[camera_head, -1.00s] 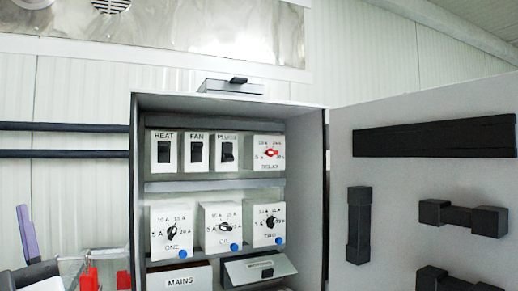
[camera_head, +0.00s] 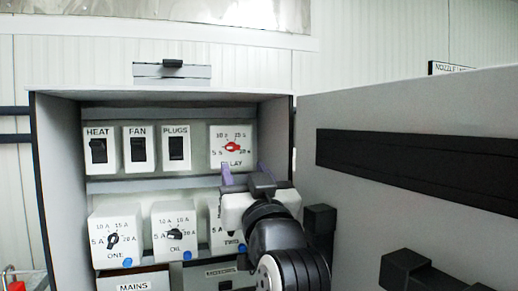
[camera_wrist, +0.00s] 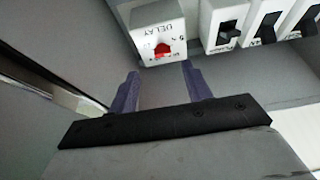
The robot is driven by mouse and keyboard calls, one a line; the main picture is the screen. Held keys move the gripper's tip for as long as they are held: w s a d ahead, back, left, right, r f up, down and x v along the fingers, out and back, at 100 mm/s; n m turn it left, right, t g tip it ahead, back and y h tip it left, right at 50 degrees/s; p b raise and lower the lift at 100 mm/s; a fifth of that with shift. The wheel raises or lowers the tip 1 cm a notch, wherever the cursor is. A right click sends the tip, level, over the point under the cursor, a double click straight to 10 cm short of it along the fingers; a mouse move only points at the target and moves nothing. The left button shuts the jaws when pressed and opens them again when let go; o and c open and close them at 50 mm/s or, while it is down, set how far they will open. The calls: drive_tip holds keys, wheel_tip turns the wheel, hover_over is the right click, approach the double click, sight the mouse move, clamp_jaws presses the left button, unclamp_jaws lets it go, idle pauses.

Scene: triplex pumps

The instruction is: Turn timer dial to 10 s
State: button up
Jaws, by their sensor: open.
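The timer is a white box labelled DELAY (camera_head: 232,134) on the upper shelf of the open cabinet, marked 5 s, 10 s, 15 s and 20 s. Its red dial (camera_head: 232,147) lies roughly sideways; I cannot tell which mark it points to. My gripper (camera_head: 240,168) is open, with purple fingers just below and in front of the box. In the wrist view the DELAY box appears upside down, with the red dial (camera_wrist: 162,49) beyond and between the fingertips (camera_wrist: 160,70). The gripper is apart from the dial and holds nothing.
HEAT (camera_head: 98,150), FAN (camera_head: 138,149) and PLUGS (camera_head: 176,148) switches stand left of the timer. Dial boxes ONE (camera_head: 114,240) and another (camera_head: 174,232) sit below; my arm partly hides a third. The open cabinet door (camera_head: 400,110) with black handles stands close on the right.

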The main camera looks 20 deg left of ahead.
sight(233, 150)
drive_tip(key=p+x, duration=0.2)
drive_tip(key=x, duration=0.4)
drive_tip(key=shift+a+r+p, duration=0.15)
drive_tip(key=shift+a+p, duration=0.05)
drive_tip(key=shift+p, duration=0.1)
drive_tip(key=shift+w+a, duration=0.2)
drive_tip(key=shift+w, duration=0.1)
drive_tip(key=shift+c, duration=0.3)
drive_tip(key=c, duration=0.9)
